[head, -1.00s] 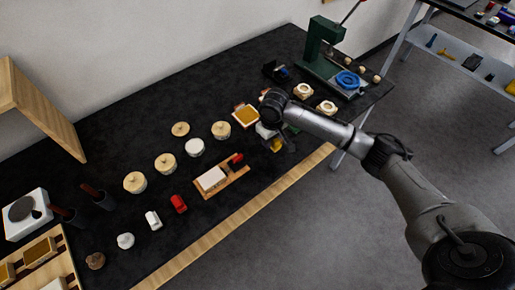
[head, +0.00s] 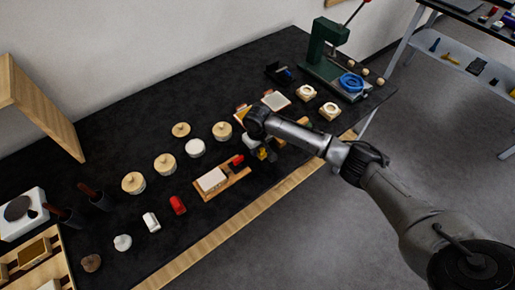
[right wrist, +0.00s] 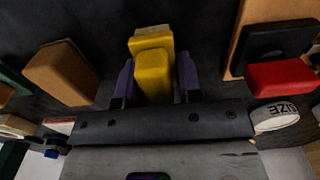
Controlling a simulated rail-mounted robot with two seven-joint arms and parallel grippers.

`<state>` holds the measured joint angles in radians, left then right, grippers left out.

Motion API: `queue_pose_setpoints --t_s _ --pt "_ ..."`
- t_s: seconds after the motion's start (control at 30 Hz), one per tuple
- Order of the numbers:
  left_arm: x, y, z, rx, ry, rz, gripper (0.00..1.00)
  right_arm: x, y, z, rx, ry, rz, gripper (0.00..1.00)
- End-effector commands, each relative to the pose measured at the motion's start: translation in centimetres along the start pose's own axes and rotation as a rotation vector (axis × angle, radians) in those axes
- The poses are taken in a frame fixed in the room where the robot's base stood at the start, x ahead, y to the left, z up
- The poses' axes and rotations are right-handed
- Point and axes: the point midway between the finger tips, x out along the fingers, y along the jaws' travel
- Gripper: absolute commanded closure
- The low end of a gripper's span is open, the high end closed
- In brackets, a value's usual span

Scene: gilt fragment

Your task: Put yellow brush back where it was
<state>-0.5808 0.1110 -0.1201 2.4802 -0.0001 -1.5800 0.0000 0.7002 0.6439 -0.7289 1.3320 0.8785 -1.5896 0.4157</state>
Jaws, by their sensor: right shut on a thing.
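The yellow brush (right wrist: 153,76) sits between the two dark fingers of my right gripper (right wrist: 153,85) in the right wrist view, which is shut on it. A paler yellow part (right wrist: 150,38) shows just beyond it; I cannot tell if it belongs to the brush. In the head view my right gripper (head: 262,153) is low over the front part of the black table, just right of the wooden tray (head: 208,195). Only a bit of yellow shows there beneath my wrist. Whether the brush touches the table is unclear. My left gripper is out of view.
Several round wooden-topped pots (head: 165,164) stand to the left. A green press (head: 325,50) stands at the back right.

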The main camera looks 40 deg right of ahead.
Motion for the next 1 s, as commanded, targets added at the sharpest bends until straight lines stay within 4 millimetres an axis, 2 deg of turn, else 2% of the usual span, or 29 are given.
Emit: queue_pose_setpoints --t_s 0.33,0.37,0.6,0.87,1.0 --pt "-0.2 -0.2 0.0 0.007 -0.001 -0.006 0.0 0.2 0.0 0.0 0.0 -0.001 0.0 0.85" --pt "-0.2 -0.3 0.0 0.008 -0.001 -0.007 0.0 0.2 0.0 0.0 0.0 -0.001 0.0 0.64" --pt "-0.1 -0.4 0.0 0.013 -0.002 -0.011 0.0 0.2 0.0 0.0 0.0 0.0 0.0 0.41" --pt "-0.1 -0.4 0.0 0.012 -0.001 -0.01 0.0 0.1 0.0 0.0 0.0 0.001 0.0 0.41" --pt "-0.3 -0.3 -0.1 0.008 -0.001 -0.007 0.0 -1.2 0.0 0.0 -0.001 0.001 0.0 0.41"
